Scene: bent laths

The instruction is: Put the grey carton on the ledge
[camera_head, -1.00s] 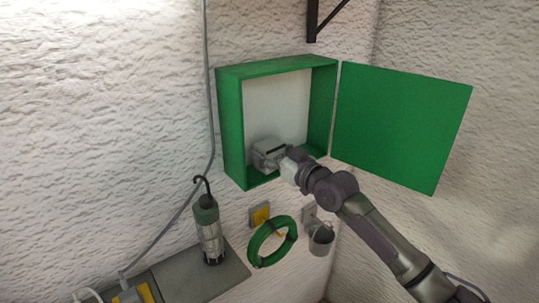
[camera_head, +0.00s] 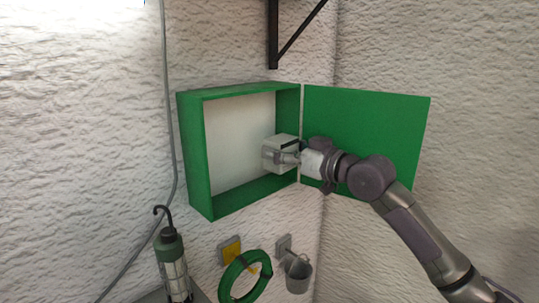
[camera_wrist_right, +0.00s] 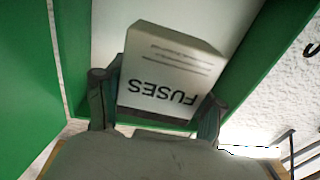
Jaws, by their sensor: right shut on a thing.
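The grey carton (camera_head: 281,152) is held at the front right of the open green cabinet, raised above the cabinet floor. My right gripper (camera_head: 288,158) is shut on it. In the right wrist view the carton (camera_wrist_right: 165,75) sits between the two fingers of my right gripper (camera_wrist_right: 155,108), and its label reads "FUSES", upside down. A black bracket (camera_head: 273,35) on the wall at the top may belong to the ledge; its upper part is out of the picture. My left gripper is not in view.
The green cabinet (camera_head: 197,158) is empty inside, its door (camera_head: 380,125) swung open to the right behind my arm. Below are a work lamp (camera_head: 172,262), a green cable coil (camera_head: 233,272) and a small bucket (camera_head: 299,274). A conduit (camera_head: 166,90) runs down the left wall.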

